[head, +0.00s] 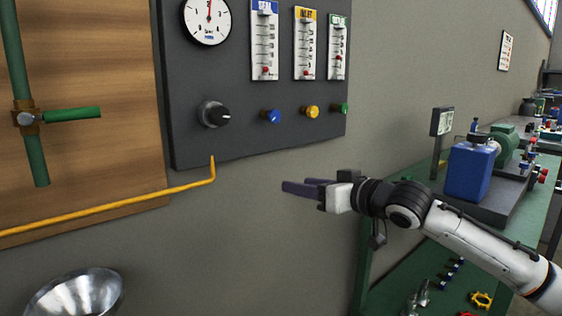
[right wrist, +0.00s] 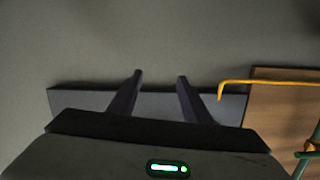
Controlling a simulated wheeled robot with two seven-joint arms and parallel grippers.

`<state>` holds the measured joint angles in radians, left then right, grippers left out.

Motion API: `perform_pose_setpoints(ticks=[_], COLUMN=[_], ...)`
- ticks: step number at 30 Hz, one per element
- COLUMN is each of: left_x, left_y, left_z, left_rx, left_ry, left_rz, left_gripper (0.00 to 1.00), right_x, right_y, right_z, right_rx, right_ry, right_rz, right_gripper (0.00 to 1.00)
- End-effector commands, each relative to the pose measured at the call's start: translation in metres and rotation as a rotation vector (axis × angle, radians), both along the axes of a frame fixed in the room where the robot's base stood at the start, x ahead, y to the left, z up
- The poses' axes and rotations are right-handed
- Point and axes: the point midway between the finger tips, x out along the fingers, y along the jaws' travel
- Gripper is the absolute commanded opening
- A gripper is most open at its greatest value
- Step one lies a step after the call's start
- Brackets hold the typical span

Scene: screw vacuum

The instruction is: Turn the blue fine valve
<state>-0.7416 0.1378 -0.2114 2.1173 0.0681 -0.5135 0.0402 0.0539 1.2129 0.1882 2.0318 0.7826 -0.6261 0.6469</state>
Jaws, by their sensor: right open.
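The blue fine valve is a small blue knob (head: 271,116) on the dark grey wall panel (head: 240,140), under the gauge tube labelled SEAL. My right gripper (head: 294,185) is open and empty, below the panel's lower edge in the head view, lower than the blue knob and slightly to its right, apart from it. In the right wrist view its two fingers (right wrist: 160,76) stand apart, with the grey panel (right wrist: 75,97) behind them; the blue knob cannot be made out there. My left gripper is not in view.
A yellow knob (head: 312,111), a green knob (head: 342,108) and a black dial (head: 214,114) flank the blue knob. A yellow pipe (head: 120,208) runs at lower left. A green bench (head: 520,215) with a blue container (head: 470,172) stands at right.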

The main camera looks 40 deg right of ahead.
Motion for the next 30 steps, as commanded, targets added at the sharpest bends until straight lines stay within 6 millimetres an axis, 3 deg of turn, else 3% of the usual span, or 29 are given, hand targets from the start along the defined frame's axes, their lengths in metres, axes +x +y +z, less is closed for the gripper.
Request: perform_pose_setpoints(ticks=[1, 3, 6, 9, 20, 30], left_x=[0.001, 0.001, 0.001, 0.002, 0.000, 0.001], left_y=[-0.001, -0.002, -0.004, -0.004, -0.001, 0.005], left_z=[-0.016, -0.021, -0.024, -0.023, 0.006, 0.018], left_rx=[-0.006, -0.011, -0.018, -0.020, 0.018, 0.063], left_ry=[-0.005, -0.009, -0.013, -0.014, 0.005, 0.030], left_rz=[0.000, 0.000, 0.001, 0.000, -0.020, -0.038], left_gripper=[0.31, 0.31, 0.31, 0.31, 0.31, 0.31], right_x=[-0.004, -0.012, -0.025, -0.033, -0.015, 0.025], right_y=[-0.001, 0.002, 0.007, 0.011, 0.012, 0.016], right_z=[0.032, 0.074, 0.114, 0.136, 0.153, 0.148], right_rx=[-0.008, 0.005, 0.017, 0.025, 0.033, 0.038], right_ry=[-0.053, -0.101, -0.145, -0.167, -0.173, -0.175], right_rz=[-0.001, 0.000, 0.001, 0.004, 0.001, 0.003], right_gripper=[0.44, 0.44, 0.44, 0.44, 0.44, 0.44])
